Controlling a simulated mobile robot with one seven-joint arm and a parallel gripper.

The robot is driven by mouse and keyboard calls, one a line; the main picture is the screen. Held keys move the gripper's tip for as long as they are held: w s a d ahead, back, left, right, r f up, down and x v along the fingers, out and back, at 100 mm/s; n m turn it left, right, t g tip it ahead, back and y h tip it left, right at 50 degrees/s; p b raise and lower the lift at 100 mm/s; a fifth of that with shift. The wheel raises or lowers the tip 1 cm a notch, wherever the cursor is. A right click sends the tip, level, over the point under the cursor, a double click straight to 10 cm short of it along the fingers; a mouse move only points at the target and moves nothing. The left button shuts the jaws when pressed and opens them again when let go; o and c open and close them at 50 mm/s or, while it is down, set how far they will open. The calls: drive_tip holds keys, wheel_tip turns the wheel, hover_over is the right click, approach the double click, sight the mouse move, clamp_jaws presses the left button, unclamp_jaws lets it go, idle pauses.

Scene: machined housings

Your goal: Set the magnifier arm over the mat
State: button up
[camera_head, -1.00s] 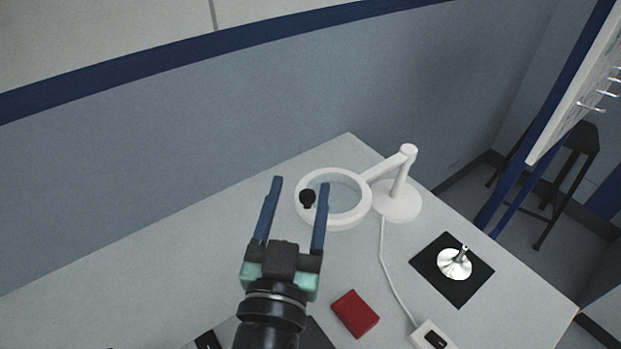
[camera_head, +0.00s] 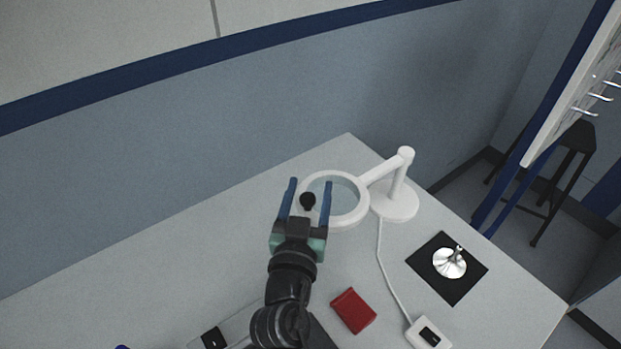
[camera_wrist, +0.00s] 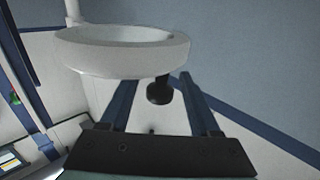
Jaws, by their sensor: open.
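The magnifier has a white ring head (camera_head: 350,222), a white jointed arm and a round base (camera_head: 395,207) at the back of the table. A black knob (camera_head: 307,201) sticks out from the ring's near left side. My gripper (camera_head: 311,186) is open, with its blue fingers on either side of the knob in the head view. In the wrist view the knob (camera_wrist: 159,92) hangs at the ring's edge between the open fingers, with gaps on both sides. A dark mat (camera_head: 428,268) lies at the right, with a shiny metal part (camera_head: 449,262) on it.
A red box (camera_head: 353,311) lies on the table in front of the magnifier. A white cable runs from the base to a white switch box (camera_head: 428,334). The wall stands close behind the table.

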drive_tip(key=shift+w+d, duration=0.15)
drive_tip(key=shift+w, duration=0.65)
clamp_jaws()
idle(1.0)
